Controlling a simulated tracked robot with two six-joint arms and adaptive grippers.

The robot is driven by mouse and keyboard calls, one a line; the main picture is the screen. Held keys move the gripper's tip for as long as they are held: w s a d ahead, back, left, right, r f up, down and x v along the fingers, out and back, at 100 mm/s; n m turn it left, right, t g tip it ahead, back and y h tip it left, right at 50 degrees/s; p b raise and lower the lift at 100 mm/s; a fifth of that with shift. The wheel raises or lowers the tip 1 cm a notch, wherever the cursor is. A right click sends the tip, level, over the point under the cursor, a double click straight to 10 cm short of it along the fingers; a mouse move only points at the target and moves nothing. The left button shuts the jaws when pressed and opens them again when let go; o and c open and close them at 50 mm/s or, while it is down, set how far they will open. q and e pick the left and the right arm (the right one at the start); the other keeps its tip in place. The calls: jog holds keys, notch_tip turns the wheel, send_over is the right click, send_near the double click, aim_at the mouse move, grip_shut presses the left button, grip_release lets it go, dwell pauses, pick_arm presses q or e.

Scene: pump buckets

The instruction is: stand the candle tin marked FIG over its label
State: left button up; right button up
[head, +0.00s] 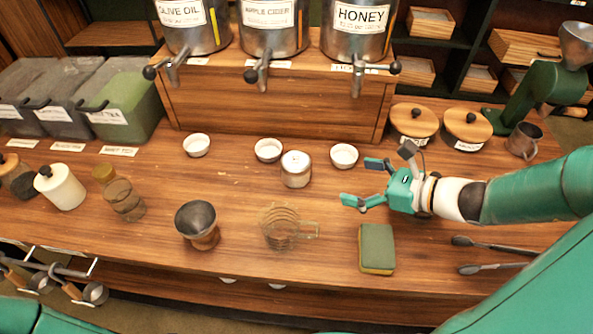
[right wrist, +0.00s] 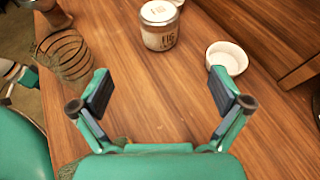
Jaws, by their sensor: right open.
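The candle tin marked FIG (right wrist: 160,27) stands upright on the wooden counter, a pale tin with a white lid. In the head view the tin (head: 296,170) is mid-counter, in front of the white bowls. My right gripper (head: 354,182) is open and empty, to the right of the tin and apart from it. In the right wrist view its spread fingers (right wrist: 160,92) face the tin, which lies ahead of them. I cannot make out a counter label for FIG. A teal part of mine at the left edge of the right wrist view may be the left gripper; its jaws cannot be read.
White bowls (head: 268,150) (head: 344,155) stand behind the tin. A wire-ringed glass jug (head: 284,228) and a sponge (head: 377,249) lie in front. Tongs (head: 490,242) rest to the right. A dispenser stand (head: 270,104) blocks the back. Bare counter lies between gripper and tin.

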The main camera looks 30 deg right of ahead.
aim_at(308, 172)
jog(key=b+x, duration=0.1)
jog(key=x, duration=0.9)
jog(key=shift+s, duration=0.1)
jog(key=shift+b+x, duration=0.3)
jog(key=shift+x, duration=2.75)
jog(key=shift+r, duration=0.2)
jog(key=c, duration=1.5)
